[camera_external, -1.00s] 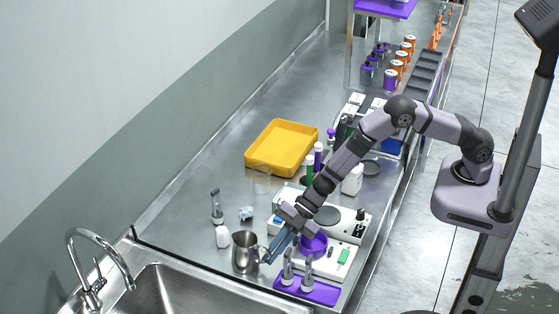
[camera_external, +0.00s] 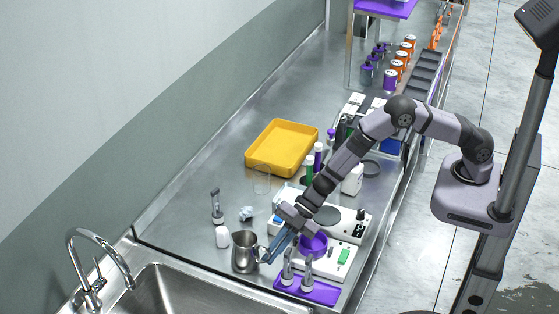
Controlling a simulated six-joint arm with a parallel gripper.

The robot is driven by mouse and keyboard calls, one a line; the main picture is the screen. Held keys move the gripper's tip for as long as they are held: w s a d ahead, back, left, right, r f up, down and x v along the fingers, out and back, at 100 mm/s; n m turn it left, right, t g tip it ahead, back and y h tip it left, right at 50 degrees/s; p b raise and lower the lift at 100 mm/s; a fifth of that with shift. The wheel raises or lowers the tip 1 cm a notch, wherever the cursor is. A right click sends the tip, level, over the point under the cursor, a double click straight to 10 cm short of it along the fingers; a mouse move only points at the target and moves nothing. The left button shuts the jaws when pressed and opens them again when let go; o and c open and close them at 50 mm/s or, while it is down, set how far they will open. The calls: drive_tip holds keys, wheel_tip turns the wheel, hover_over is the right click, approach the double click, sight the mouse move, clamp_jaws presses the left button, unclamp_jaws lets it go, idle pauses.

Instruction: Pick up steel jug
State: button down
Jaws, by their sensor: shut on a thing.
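The steel jug (camera_external: 244,252) stands upright on the steel worktop close to the sink's edge. It is a shiny grey open-topped jug, with its handle on the right side, towards my arm. My gripper (camera_external: 267,257) reaches down from the upper right, with its blue fingers at the jug's handle side. The fingers are shut on the jug's handle, though the handle is mostly hidden by them. I see no clear gap between the jug's base and the worktop.
A purple bowl (camera_external: 314,243) sits close to my gripper on a white device. A purple tray (camera_external: 307,290) with upright grey-topped items is in front. The sink (camera_external: 180,292) lies left-front; a yellow tray (camera_external: 282,147) is farther back.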

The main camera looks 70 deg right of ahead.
drive_tip(key=shift+r, duration=0.35)
idle(0.3)
wheel_tip(320, 180, up, 9)
drive_tip(key=shift+r, duration=0.15)
idle(1.0)
drive_tip(key=shift+r, duration=0.1)
